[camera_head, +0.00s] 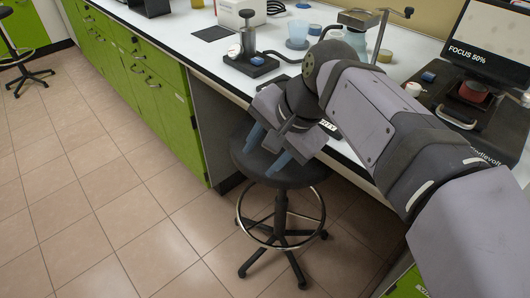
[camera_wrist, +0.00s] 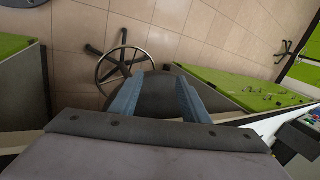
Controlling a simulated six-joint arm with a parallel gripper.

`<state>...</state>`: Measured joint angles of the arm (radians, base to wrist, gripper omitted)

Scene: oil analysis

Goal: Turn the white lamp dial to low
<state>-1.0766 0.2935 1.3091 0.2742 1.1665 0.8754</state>
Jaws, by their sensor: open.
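A small white knob (camera_head: 413,89) sits at the left edge of the dark instrument (camera_head: 455,112) on the right of the bench; it looks like the lamp dial, but its setting is too small to read. Another white knob (camera_head: 234,51) is on a black-based device farther left. My gripper (camera_head: 267,147) is open and empty, with two blue fingers pointing down above the stool, in front of the bench edge and well away from both knobs. In the wrist view my gripper (camera_wrist: 158,92) shows spread fingers with nothing between them, and no dial is seen.
A black stool (camera_head: 283,172) stands below my gripper. A blue beaker (camera_head: 297,34) and a crank device (camera_head: 360,22) stand behind my arm.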

